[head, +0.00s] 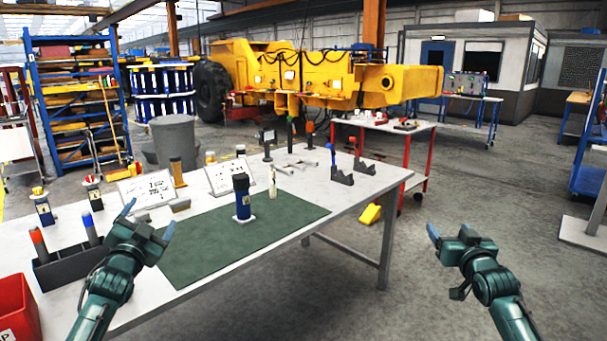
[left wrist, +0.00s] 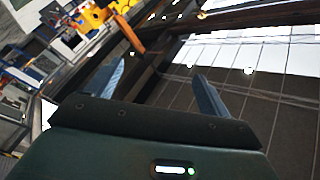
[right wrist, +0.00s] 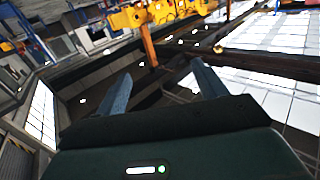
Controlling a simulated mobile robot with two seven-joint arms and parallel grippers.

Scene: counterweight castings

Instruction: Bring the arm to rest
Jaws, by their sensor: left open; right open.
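My left gripper (head: 150,222) is over the left part of the white table, near the green mat's left edge. It is open and empty. Its two blue fingertips stand apart in the left wrist view (left wrist: 158,88), with the far hall and ceiling behind them. My right gripper (head: 450,234) is over the floor to the right of the table. It is open and empty, touching nothing. Its fingers stand apart in the right wrist view (right wrist: 160,85), with only the distant hall between them.
The white table (head: 345,207) bears a green mat (head: 200,262) with a dark blue cylinder (head: 242,200) standing on it. A dark holder (head: 68,268) and a red bin (head: 15,308) are near my left arm. A yellow object (head: 370,214) lies on the floor.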

